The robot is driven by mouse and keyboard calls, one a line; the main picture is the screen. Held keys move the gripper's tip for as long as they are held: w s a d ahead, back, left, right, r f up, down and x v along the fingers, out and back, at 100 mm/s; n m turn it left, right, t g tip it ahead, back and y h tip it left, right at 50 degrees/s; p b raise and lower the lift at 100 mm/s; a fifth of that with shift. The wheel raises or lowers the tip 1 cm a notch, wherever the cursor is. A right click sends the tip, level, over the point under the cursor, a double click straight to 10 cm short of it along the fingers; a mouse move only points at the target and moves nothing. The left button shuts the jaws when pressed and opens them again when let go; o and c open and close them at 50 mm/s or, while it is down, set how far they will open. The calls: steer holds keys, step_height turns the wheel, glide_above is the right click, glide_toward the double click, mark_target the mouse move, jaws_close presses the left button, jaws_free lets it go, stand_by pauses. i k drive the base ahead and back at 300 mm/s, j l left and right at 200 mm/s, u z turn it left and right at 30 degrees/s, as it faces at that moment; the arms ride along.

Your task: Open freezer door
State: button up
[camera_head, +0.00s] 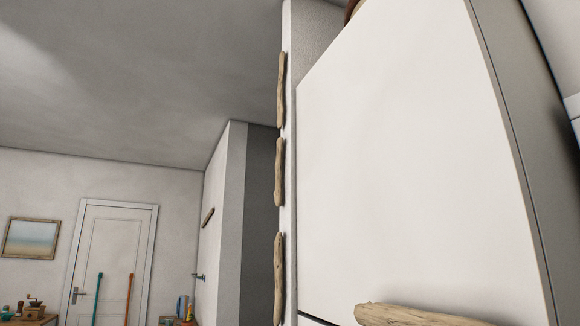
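A large white door panel (410,160), which looks like the fridge-freezer front, fills the right half of the head view. It is seen from below at a steep tilt and looks shut. A pale driftwood handle (410,316) crosses its lower part at the bottom edge of the picture. A dark seam shows at the panel's lower left corner. What lies below is cut off. I cannot tell whether this panel or one below it is the freezer door. My gripper is not in view.
A narrow white cabinet edge with upright driftwood handles (279,180) stands left of the panel. Farther back are a white room door (110,255), a framed picture (31,238), a teal stick (98,298) and an orange stick (128,298). The floor is out of view.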

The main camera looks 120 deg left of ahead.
mark_target(415, 208)
steer(key=u, duration=3.7)
